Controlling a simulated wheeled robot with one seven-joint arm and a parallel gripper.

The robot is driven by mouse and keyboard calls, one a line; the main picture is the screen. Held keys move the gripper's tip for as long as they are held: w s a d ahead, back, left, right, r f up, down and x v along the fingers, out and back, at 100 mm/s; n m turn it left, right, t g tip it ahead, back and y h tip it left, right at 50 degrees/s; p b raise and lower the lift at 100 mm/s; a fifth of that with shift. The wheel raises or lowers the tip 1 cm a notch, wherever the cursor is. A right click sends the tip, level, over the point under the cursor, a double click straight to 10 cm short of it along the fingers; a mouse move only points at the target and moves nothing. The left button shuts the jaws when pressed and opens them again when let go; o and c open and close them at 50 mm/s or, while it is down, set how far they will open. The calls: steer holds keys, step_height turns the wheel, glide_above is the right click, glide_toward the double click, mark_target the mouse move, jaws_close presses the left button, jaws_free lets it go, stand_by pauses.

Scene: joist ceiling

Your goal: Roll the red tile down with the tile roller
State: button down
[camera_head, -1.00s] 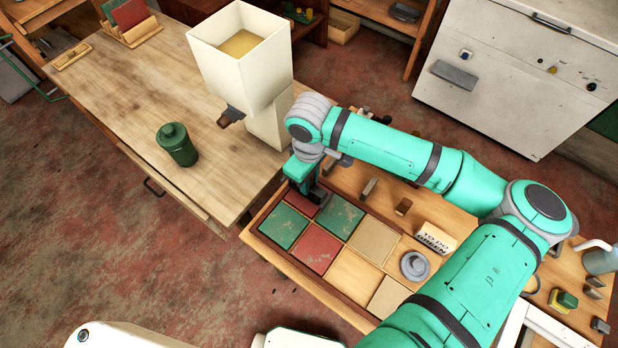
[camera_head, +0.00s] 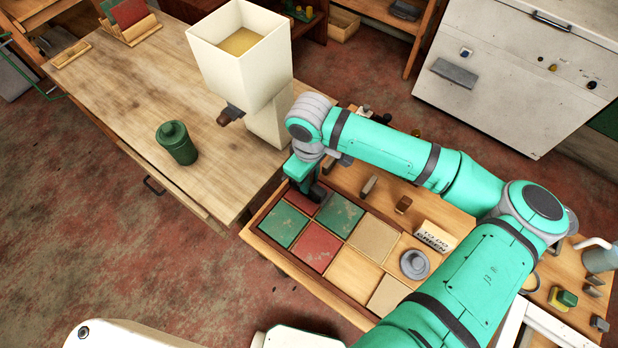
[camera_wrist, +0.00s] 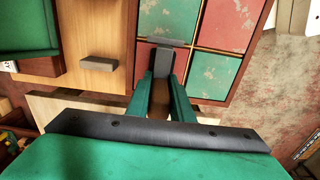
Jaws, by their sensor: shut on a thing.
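My gripper (camera_wrist: 165,98) is shut on the brown handle of the tile roller (camera_wrist: 164,42). The roller's dark grey head lies at the seam between a corner red tile (camera_wrist: 142,55) and a green tile (camera_wrist: 173,16). In the head view, the corner red tile (camera_head: 297,201) is partly hidden by my gripper (camera_head: 304,180). Green tiles (camera_head: 284,226) (camera_head: 341,214) border it on two sides, and another red tile (camera_head: 316,246) sits diagonally from it. I cannot tell how firmly the roller presses.
The tile frame (camera_head: 262,242) also holds plain beige squares. A white hopper (camera_head: 243,60) and a green canister (camera_head: 176,143) stand on the neighbouring table.

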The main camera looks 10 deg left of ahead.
steer(key=shift+f, duration=0.35)
stand_by(0.3)
steer(key=shift+s+a, duration=0.3)
steer(key=shift+s, duration=0.4)
steer(key=shift+s+a, duration=0.3)
steer(key=shift+s, duration=0.4)
steer(key=shift+w+d+f, duration=0.15)
steer(key=shift+w+d, duration=0.2)
steer(key=shift+w, duration=0.4)
steer(key=shift+w+d+f, duration=0.1)
steer(key=shift+w+d, duration=0.25)
steer(key=shift+w, duration=0.4)
steer(key=shift+w+d+r, duration=0.1)
steer(key=shift+w+d, duration=0.15)
steer(key=shift+w, duration=0.35)
steer(key=shift+w+d, duration=0.25)
steer(key=shift+w, duration=0.35)
steer(key=shift+s+a+r, duration=0.1)
steer(key=shift+s+a, duration=0.2)
steer(key=shift+s, duration=0.4)
steer(key=shift+s+a+r, duration=0.1)
steer(key=shift+s+a, duration=0.2)
steer(key=shift+s, duration=0.35)
